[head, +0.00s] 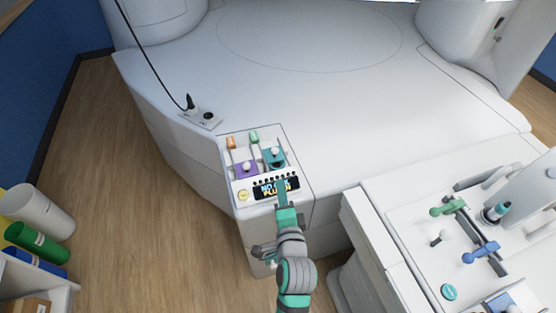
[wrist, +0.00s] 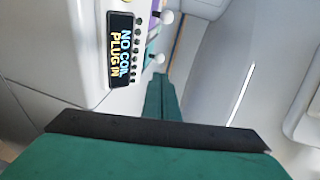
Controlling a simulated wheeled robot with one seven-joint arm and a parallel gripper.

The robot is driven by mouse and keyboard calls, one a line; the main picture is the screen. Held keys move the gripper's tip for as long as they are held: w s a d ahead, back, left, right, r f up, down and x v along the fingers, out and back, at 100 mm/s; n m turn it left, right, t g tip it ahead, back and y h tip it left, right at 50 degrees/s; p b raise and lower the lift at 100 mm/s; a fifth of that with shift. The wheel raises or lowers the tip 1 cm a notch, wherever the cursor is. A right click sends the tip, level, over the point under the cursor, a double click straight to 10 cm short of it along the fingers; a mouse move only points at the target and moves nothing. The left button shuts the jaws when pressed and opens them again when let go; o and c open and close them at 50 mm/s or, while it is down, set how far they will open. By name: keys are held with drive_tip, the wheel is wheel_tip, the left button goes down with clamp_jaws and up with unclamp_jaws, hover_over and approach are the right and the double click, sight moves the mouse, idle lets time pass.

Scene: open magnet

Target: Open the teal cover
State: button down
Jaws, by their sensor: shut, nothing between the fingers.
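The teal cover (head: 273,159) is on the small control panel at the corner of the white machine, with a white round knob on it, right of a purple cover. In the wrist view only a sliver of the teal cover (wrist: 151,50) shows beside a white knob. My gripper (head: 282,184) is shut and empty. In the head view its tip lies just below the teal cover, over the right end of the display. In the wrist view my gripper (wrist: 161,78) points towards the panel's edge, with the knob just above its tip. I cannot tell whether it touches anything.
The purple cover (head: 246,168) and a display reading "NO COIL PLUG IN" (head: 268,188) share the panel. Orange (head: 231,142) and green (head: 254,137) handles stand behind. A white bench with coloured handles (head: 400,230) is at the right.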

drive_tip(key=m, duration=0.1)
approach(275, 153)
drive_tip(key=x, duration=0.4)
drive_tip(key=shift+w+d, duration=0.3)
drive_tip(key=shift+w+a+f, duration=0.2)
drive_tip(key=shift+w+a, duration=0.65)
drive_tip(key=shift+w, duration=0.1)
drive_tip(key=shift+w+d, duration=0.1)
drive_tip(key=shift+d, duration=0.3)
